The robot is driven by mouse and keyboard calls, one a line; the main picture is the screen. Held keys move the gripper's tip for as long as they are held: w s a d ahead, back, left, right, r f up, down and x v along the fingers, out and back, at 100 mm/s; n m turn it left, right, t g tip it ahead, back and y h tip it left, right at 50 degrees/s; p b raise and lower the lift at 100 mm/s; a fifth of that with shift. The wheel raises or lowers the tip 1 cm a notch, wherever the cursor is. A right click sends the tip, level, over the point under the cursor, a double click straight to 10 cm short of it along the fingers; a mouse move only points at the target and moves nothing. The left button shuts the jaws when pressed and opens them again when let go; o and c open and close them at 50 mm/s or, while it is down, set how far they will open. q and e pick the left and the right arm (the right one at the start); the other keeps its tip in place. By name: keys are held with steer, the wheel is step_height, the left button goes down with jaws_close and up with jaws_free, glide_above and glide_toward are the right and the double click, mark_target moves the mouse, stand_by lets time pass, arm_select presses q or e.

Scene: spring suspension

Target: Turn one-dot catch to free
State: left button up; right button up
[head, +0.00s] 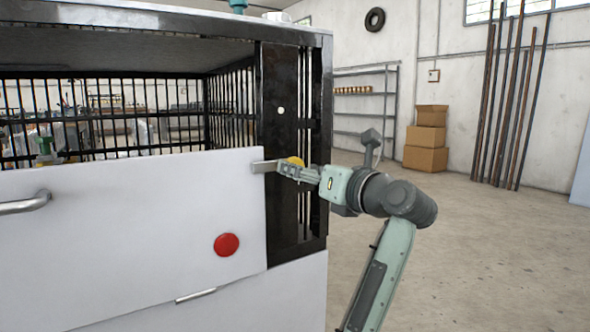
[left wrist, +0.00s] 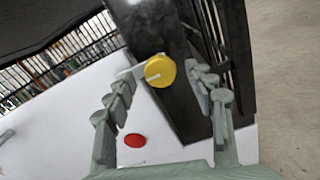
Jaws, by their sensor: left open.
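The catch is a round yellow knob (head: 296,161) on the black post, with a grey lever (head: 262,166) pointing left over the edge of the white panel (head: 130,205). A single white dot (head: 281,110) marks the post above it. My left gripper (head: 290,169) is at the knob in the head view and partly covers it. In the left wrist view, the yellow knob (left wrist: 160,71) shows between the spread fingers of my open left gripper (left wrist: 161,80). I cannot tell whether a finger touches it. My right gripper is not in view.
A red disc (head: 227,244) and a metal handle (head: 25,203) are on the white panel. The black post (head: 285,215) stands right of the panel. Cardboard boxes (head: 427,145) and leaning rods (head: 509,105) are far back. The floor to the right is clear.

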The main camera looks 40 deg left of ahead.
arm_select(q)
steer(key=shift+x, duration=1.7)
steer(key=shift+c, duration=0.3)
jaws_close()
